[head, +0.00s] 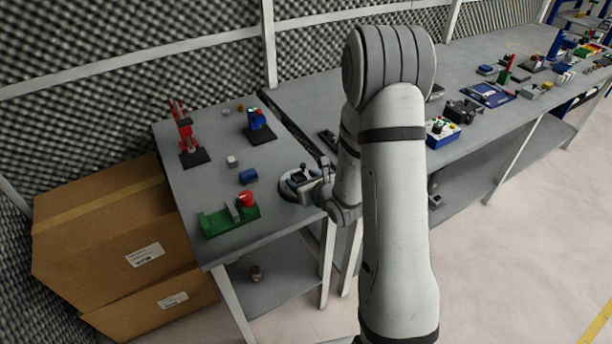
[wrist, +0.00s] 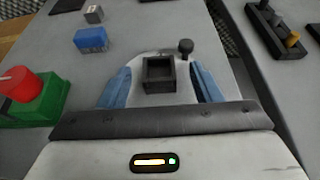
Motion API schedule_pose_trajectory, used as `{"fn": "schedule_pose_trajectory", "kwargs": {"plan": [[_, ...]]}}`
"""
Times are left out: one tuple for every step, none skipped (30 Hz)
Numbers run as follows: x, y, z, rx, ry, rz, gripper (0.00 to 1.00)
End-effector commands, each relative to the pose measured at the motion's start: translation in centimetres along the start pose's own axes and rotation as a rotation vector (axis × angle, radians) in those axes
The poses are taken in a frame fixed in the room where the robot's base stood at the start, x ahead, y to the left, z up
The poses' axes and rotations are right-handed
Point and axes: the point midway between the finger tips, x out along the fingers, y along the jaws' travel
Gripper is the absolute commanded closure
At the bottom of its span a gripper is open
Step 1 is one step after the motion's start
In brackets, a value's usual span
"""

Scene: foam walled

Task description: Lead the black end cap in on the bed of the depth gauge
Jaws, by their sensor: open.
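A black, square, open-topped piece, which looks like the end cap (wrist: 159,75), sits on a pale rounded plate (wrist: 135,64). A black knob (wrist: 186,47) stands on the plate just right of and beyond it. My gripper (wrist: 162,84) is open, its blue fingers on either side of the black piece with gaps visible. In the head view the plate (head: 287,194) lies at the table's right front edge, partly hidden by my gripper (head: 303,180). A red upright stand on a black base (head: 194,159) is at the back left; I cannot tell whether it is the depth gauge.
A green fixture (head: 215,224) with a red cylinder (head: 246,199) stands at the front left. A blue block (head: 248,177) and a small pale block (head: 232,161) lie between. A blue device (head: 258,122) is at the back. The table's middle left is clear.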

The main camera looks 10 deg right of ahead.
Motion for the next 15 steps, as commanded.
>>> {"fn": "schedule_pose_trajectory", "kwargs": {"plan": [[0.62,0.02,0.09,0.000,0.000,0.001,0.42],[0.90,-0.01,0.09,0.000,0.000,0.000,0.42],[1.15,-0.03,0.04,0.000,0.000,0.000,0.42],[1.27,-0.04,0.02,0.001,0.000,-0.001,0.42],[1.35,-0.05,0.01,0.001,0.000,-0.001,0.42],[1.40,-0.07,0.01,0.001,0.000,-0.001,0.42],[1.41,-0.08,0.01,0.001,0.000,-0.001,0.42],[1.40,-0.08,0.01,0.001,0.000,-0.001,0.42],[1.39,-0.09,0.01,0.001,0.000,-0.001,0.42],[1.38,-0.09,0.00,0.001,0.000,-0.001,0.42],[1.38,-0.09,0.00,0.001,0.000,-0.001,0.42],[1.37,-0.09,0.00,0.001,0.000,-0.001,0.45],[1.37,-0.09,0.01,0.001,0.000,-0.001,0.48],[1.37,-0.10,0.01,0.001,0.000,-0.001,0.50],[1.36,-0.10,0.01,0.001,0.000,-0.001,0.53]]}}
